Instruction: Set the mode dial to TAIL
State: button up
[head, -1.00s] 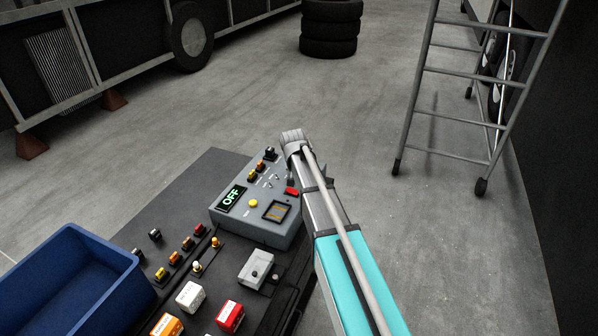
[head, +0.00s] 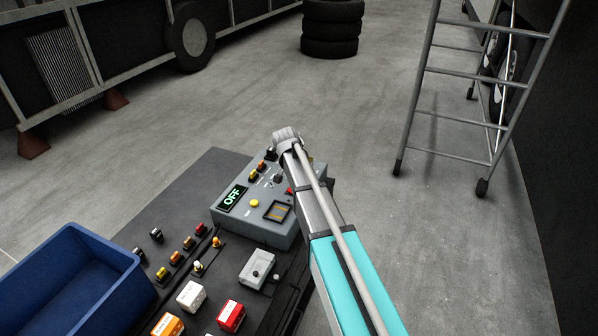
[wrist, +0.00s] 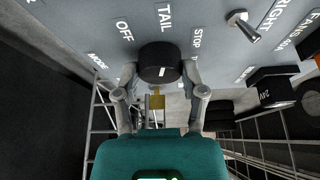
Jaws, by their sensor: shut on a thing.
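The mode dial (wrist: 160,62) is a round black knob with a short white mark, on a grey panel in the wrist view. The word TAIL is printed straight above it, OFF to its upper left, STOP to its right and MODE further left. My gripper (wrist: 160,78) has one finger on each side of the dial and is shut on it. The white mark is short and tilts slightly; I cannot tell for sure which label it points to. In the head view the grey control box (head: 257,232) has a lit display (head: 234,197) reading OFF.
A toggle switch (wrist: 242,26) stands right of the dial. The box also carries a yellow button (head: 254,203) and a dark framed window (head: 277,211). A blue bin (head: 75,285) and a grey switch box (head: 257,269) lie nearer. A ladder (head: 470,100) stands right.

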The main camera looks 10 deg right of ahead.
jog(key=shift+s+d, duration=0.1)
jog(key=o, duration=1.2)
jog(key=shift+c, duration=0.2)
jog(key=shift+r, duration=0.15)
